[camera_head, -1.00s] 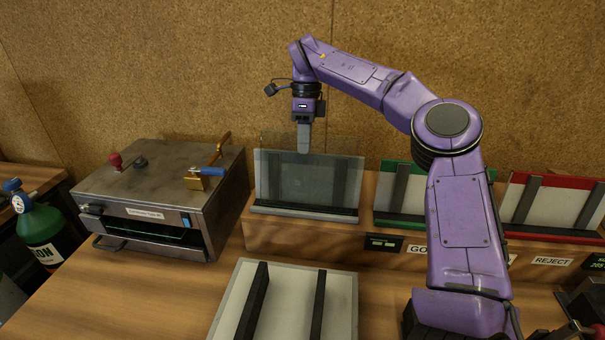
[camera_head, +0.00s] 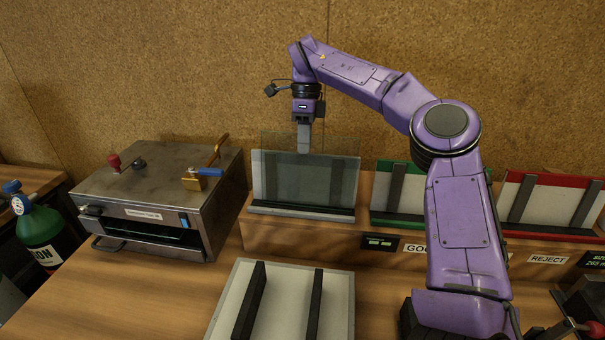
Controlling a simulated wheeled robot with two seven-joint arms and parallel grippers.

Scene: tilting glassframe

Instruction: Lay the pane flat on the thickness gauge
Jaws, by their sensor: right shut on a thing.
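My right gripper (camera_head: 304,147) points down and is shut on the top of a clear glass pane (camera_head: 336,144). The pane stands upright, at the sloped rack (camera_head: 303,211) with a pale back and dark bars. Its lower part overlaps the rack in the picture, and I cannot tell whether it touches the rack. A pale flat plate with two black bars (camera_head: 285,290) lies on the table in front and looks like the thickness gauge, though no label on it can be read. Nothing lies on it. My left gripper is out of view.
A steel box with a front slot (camera_head: 160,200) and a blue-handled lever stands at the left. A green gas bottle (camera_head: 40,240) is beyond it. A green-edged rack (camera_head: 382,218) and a red-edged REJECT rack (camera_head: 550,205) stand at the right, partly behind my arm.

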